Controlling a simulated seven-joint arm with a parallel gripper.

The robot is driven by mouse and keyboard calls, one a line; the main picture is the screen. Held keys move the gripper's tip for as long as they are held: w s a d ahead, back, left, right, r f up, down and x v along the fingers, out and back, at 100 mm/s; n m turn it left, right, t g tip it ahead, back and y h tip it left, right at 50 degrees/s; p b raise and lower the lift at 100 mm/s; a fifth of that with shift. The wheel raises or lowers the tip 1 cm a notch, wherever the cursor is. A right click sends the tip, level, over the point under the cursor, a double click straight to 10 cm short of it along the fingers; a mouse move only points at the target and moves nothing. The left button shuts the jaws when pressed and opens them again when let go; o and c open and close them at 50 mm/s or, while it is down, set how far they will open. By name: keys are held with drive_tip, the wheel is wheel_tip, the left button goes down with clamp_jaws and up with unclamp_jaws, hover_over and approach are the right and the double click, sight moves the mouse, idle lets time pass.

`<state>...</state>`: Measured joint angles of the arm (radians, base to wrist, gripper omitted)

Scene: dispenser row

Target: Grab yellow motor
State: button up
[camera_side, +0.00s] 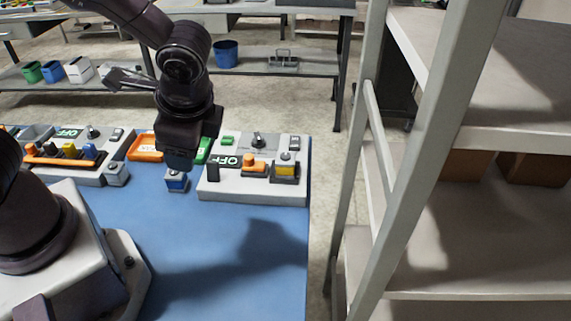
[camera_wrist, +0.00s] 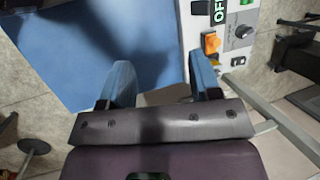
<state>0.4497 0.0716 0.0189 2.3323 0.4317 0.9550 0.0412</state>
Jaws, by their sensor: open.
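My gripper (camera_side: 178,164) hangs pointing down above the back part of the blue table, left of the right-hand white panel. In the wrist view its two blue fingers (camera_wrist: 160,64) are apart with nothing between them. A yellow block (camera_side: 285,171) sits in a grey holder at the right end of that panel, apart from my gripper. Another small yellow piece (camera_side: 69,149) stands in the orange-edged row on the left panel. I cannot tell which is the motor.
The right panel (camera_side: 235,190) carries an OFF sign, a dark knob (camera_wrist: 243,32) and an orange part (camera_side: 251,163). A blue box (camera_side: 177,182) and an orange tray (camera_side: 146,148) are near my gripper. The table front (camera_side: 220,270) is clear. A metal shelf (camera_side: 455,265) stands right.

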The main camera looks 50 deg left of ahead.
drive_tip(key=w+d+f+m+t+y, duration=0.2)
drive_tip(key=w+f+m+y, duration=0.1)
drive_tip(key=f+m, duration=0.3)
drive_tip(key=w+d+f+m+t+y, duration=0.25)
drive_tip(key=w+f+m, duration=0.2)
drive_tip(key=m, duration=0.25)
drive_tip(key=m+t, duration=0.5)
approach(285, 161)
drive_tip(key=x, duration=0.5)
drive_tip(key=shift+w, duration=0.15)
drive_tip(key=x, duration=0.5)
drive_tip(key=shift+a+f, duration=0.1)
drive_tip(key=shift+f, duration=0.1)
drive_tip(key=c, duration=0.9)
drive_tip(key=shift+r, duration=0.15)
